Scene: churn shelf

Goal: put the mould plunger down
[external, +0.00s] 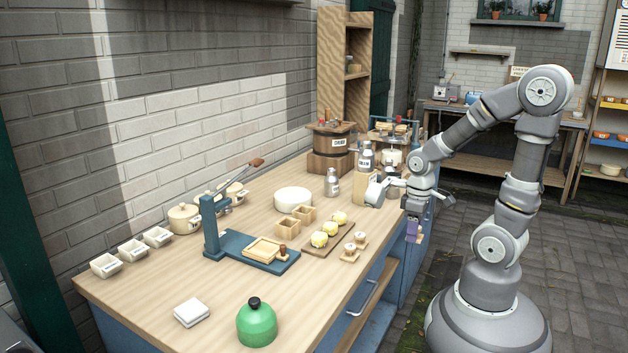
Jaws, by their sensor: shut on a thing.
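A board with yellow butter pats (319,239), a blue lever press (240,247), a white round dish (293,199) and metal cans (332,183) occupy the counter (150,285). A green kettle-like pot (256,324) stands in front.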

